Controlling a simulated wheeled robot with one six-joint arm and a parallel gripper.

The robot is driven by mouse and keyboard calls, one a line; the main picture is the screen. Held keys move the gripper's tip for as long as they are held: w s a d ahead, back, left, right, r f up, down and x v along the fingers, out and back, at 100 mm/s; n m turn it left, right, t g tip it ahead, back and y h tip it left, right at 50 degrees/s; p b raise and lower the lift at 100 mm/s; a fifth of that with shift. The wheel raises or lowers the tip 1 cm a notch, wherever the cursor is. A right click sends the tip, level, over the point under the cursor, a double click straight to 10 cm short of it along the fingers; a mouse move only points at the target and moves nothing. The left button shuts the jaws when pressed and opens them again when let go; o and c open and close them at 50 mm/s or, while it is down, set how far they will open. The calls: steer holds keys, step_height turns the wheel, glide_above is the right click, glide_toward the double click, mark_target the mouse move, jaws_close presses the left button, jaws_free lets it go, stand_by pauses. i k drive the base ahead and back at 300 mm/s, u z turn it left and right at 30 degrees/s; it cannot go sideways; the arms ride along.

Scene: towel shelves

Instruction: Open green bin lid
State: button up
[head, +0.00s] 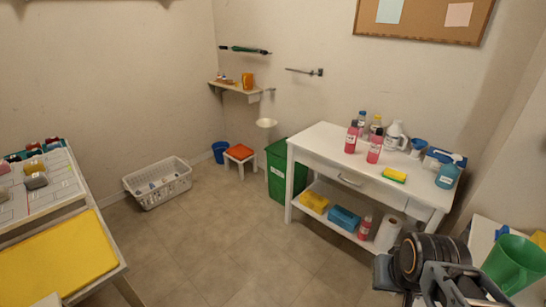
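The green bin (280,181) stands on the floor against the back wall, just left of the white table. The table's corner hides part of its right side. Its green lid (281,148) appears to lie flat across the top. My arm shows at the lower right, far from the bin and in front of the table. My gripper (458,292) is partly seen at the bottom edge, and whether its fingers are open or shut is unclear.
The white table (318,140) carries several bottles and a sponge (395,175). A small stool (239,153), blue bucket (220,152) and white basket (158,184) stand left of the bin. The middle floor is clear.

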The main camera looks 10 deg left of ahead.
mark_target(279, 148)
steer(key=u, duration=0.35)
steer(key=i, duration=2.1)
steer(key=u, duration=1.1)
steer(key=i, duration=1.6)
steer(key=u, duration=0.55)
